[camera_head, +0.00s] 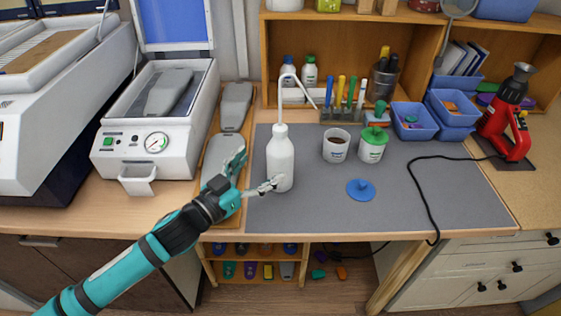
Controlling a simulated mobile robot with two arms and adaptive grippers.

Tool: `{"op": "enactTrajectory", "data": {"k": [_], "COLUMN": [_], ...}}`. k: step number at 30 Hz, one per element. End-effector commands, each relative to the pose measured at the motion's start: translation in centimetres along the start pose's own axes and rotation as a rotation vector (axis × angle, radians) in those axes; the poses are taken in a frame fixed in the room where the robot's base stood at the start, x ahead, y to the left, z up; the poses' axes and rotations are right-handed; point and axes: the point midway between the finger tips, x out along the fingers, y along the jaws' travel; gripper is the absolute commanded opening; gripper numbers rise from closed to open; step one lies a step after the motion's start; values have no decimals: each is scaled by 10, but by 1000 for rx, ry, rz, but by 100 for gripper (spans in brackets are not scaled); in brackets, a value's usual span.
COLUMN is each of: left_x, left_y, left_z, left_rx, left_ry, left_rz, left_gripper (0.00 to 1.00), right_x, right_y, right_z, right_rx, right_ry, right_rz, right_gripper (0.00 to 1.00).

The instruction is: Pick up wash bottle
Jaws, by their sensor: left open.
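The white wash bottle (281,160) stands upright on the grey mat (305,212), with its thin bent spout rising above it. My left gripper (256,172) is open, at the lower left of the bottle. One finger reaches in front of the bottle's lower body, and the other is raised to the left of it. I cannot tell whether a finger touches the bottle. My right gripper is not in view.
Two white cups stand right of the bottle, one open (336,150) and one with a green lid (372,146). A blue lid (361,190) lies on the mat. Grey insole forms (235,105) and a press (155,135) stand left. A black cable (423,195) crosses the right side.

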Motion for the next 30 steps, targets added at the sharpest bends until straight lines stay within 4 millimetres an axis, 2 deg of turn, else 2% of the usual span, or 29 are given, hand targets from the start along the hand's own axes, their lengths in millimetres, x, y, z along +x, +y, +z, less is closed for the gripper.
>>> {"op": "enactTrajectory", "data": {"k": [3,9,18,27,28,30], "left_x": [15,28,72,78,78,78], "left_y": [0,0,0,0,0,0], "left_z": [-1,0,0,1,1,1], "left_rx": [-1,-1,-1,0,0,0], "left_ry": [0,0,0,-1,-1,-1], "left_rz": [0,-1,-1,-1,-1,-1], "left_gripper": [89,89,89,89,88,78], "right_x": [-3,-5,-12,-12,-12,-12], "right_y": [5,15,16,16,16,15], "right_z": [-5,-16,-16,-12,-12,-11], "right_rx": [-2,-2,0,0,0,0], "right_ry": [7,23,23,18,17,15], "right_rz": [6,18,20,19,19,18], "right_gripper": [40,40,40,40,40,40]}}
